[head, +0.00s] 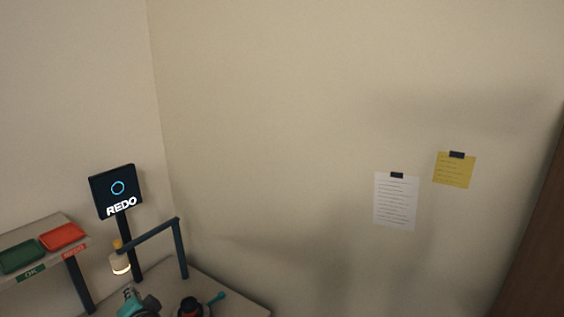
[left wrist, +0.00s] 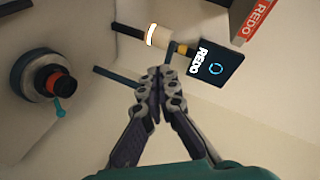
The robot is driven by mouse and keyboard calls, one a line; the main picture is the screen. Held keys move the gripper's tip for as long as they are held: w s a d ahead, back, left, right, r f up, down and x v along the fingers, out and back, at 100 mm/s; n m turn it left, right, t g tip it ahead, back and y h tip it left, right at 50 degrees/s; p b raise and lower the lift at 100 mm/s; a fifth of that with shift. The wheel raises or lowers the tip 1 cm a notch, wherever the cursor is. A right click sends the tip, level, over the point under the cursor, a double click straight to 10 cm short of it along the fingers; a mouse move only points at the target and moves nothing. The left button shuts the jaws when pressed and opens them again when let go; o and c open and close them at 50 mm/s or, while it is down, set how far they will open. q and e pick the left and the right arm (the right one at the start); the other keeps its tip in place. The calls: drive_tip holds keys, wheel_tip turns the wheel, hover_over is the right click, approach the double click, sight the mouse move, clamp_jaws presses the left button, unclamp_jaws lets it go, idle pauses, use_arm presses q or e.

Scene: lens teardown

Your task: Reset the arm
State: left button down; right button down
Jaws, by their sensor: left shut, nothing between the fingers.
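My left gripper (left wrist: 159,72) is shut and empty in the left wrist view, its two dark fingers together in mid-picture. In the head view the left gripper (head: 140,303) shows only in part at the bottom edge, as a small teal and grey shape. My right gripper is in neither view.
A dark screen reading REDO (head: 115,191) stands on a post. A frame with a lit lamp (head: 120,264) is beside it. A shelf holds a green tray (head: 21,256) and a red tray (head: 62,236). A black device with a teal handle (head: 192,307) is at the bottom.

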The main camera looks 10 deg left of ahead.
use_arm(q)
drive_tip(key=s+d+f+n+g+h, duration=0.1)
drive_tip(key=s+d+f+h, duration=0.1)
drive_tip(key=d, duration=0.7)
drive_tip(key=s+d+f+g+h, duration=0.1)
drive_tip(key=s+d+f+h, duration=0.2)
drive_tip(key=d, duration=0.7)
drive_tip(key=s+d+f+n+h, duration=0.1)
drive_tip(key=s+d+f+h, duration=0.2)
drive_tip(key=s+d+h, duration=0.3)
drive_tip(key=d, duration=0.4)
drive_tip(key=shift+s+f+n+g, duration=0.2)
drive_tip(key=shift+f+n+g, duration=0.1)
drive_tip(key=shift+g, duration=0.1)
